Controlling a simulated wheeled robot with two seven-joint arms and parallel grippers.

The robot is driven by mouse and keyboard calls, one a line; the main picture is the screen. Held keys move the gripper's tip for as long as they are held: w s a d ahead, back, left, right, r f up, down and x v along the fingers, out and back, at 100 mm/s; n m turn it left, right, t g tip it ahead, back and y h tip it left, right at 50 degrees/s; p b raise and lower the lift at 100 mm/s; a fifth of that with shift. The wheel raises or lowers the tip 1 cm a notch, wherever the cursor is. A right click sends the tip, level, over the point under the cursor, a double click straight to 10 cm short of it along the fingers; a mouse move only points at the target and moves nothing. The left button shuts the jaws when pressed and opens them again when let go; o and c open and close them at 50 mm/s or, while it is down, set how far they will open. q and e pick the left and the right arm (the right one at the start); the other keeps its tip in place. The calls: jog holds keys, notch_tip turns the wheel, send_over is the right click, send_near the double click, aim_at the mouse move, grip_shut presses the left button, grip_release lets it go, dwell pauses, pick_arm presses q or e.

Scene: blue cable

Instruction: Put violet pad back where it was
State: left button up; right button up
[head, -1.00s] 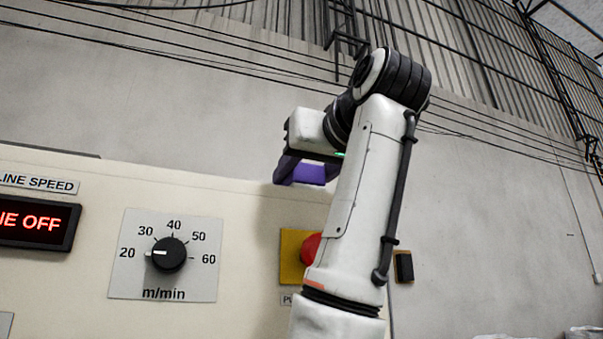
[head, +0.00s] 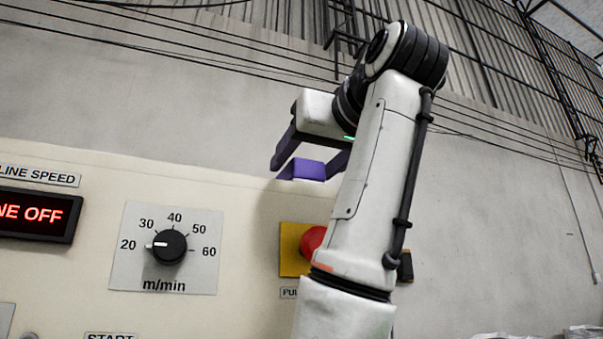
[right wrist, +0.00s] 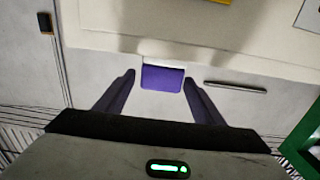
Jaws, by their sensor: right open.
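The violet pad (head: 309,170) is a small block at the top edge of the cream control panel (head: 200,184), above the red button. In the right wrist view the pad (right wrist: 162,79) sits against a pale piece at the panel's edge. My right gripper (head: 311,161) is open, its dark fingers at and above the pad's level in the head view. In the right wrist view the gripper (right wrist: 160,77) has its fingertips on either side of the pad, with a visible gap on each side. My left gripper is not in view.
The panel carries a speed dial (head: 169,247), a red LINE OFF display (head: 35,215) and a red button (head: 313,243) on a yellow plate, partly behind my right arm. A dark slim bar (right wrist: 235,87) lies beside the pad. Open space lies above the panel, before the grey wall.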

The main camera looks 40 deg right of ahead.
jog(key=b+v, duration=0.2)
jog(key=v, duration=0.7)
jog(key=shift+s+b, duration=0.35)
